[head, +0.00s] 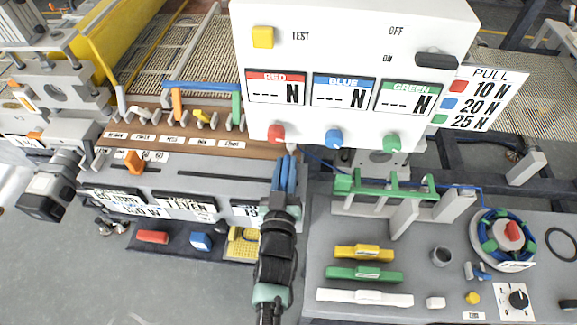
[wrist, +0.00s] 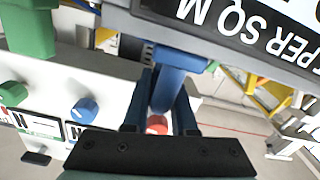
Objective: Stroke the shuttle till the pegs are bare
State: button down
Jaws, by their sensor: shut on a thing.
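My gripper (head: 285,175) is at the right end of the slotted grey deck, its fingers pointing away from me. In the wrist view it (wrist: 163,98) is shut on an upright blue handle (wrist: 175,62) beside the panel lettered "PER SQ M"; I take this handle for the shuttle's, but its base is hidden. In the head view my fingers mostly cover it. A row of pale pegs (head: 136,112) stands behind the deck. Orange (head: 177,104), yellow (head: 203,117) and green (head: 236,107) pieces and a blue bar (head: 215,87) are at the pegs.
An orange knob (head: 134,161) stands on the deck at left. The white force panel (head: 350,55) with red, blue and green knobs rises close behind my gripper. Right, a grey bench (head: 370,312) holds a green frame (head: 385,187), several coloured bars and a reel (head: 508,240).

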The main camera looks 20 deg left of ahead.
jog(key=shift+w+d, duration=0.1)
jog(key=shift+d, duration=0.3)
jog(key=c, duration=0.8)
grip_release()
jog(key=shift+o, duration=0.2)
jog(key=shift+s+f, duration=0.1)
jog(key=shift+s, duration=0.15)
jog(key=b+v, duration=0.3)
jog(key=v, duration=0.9)
jog(key=shift+s, duration=0.25)
jog(key=shift+d, duration=0.1)
